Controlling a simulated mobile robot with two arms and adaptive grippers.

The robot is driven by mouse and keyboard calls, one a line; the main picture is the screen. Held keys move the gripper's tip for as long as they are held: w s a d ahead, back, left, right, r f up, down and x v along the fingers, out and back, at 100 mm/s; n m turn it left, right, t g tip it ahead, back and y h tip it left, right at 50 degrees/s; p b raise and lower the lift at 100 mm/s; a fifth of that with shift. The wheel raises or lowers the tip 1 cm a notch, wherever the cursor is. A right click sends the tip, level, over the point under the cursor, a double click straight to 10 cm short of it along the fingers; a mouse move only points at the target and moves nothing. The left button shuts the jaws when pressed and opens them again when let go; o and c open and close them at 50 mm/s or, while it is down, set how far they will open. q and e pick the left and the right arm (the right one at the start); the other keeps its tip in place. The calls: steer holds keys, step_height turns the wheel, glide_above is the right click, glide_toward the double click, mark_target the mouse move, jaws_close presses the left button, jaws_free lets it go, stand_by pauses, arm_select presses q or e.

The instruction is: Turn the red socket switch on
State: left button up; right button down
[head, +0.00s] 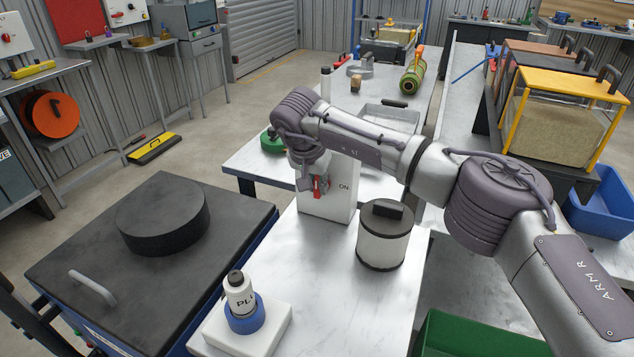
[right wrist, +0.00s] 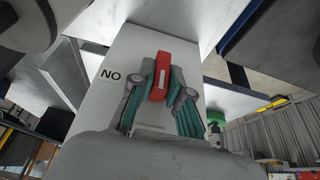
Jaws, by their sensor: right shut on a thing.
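The red switch (head: 320,188) is on the front of a white socket box (head: 328,208), which stands on the metal bench. The box has an "ON" label to the right of the switch; it shows upside down in the right wrist view. My right gripper (head: 311,184) reaches down to the box front. In the right wrist view, its teal fingers (right wrist: 162,85) are shut on the red switch (right wrist: 160,76), one on each side. The exact turn of the switch is hard to tell. My left gripper is not in view.
A white canister with a black lid (head: 384,247) stands right of the box. A dark-topped cart (head: 85,240) is at the left. My right arm spans the bench's right side.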

steer(key=shift+d+f+m+t+y+b, duration=0.2)
steer(key=shift+y+b, duration=0.25)
steer(key=shift+b, duration=0.45)
steer(key=shift+d+f+m+t+y+b, duration=0.1)
steer(key=shift+t+y+b, duration=0.1)
steer(key=shift+y+b, duration=0.45)
steer(key=shift+s+a+r+b, duration=0.1)
steer(key=shift+r+b, duration=0.15)
steer(key=shift+b, duration=0.25)
steer(key=shift+r, duration=0.1)
steer(key=c, duration=1.1)
jaws_free()
steer(key=v, duration=1.2)
steer(key=shift+s, duration=0.1)
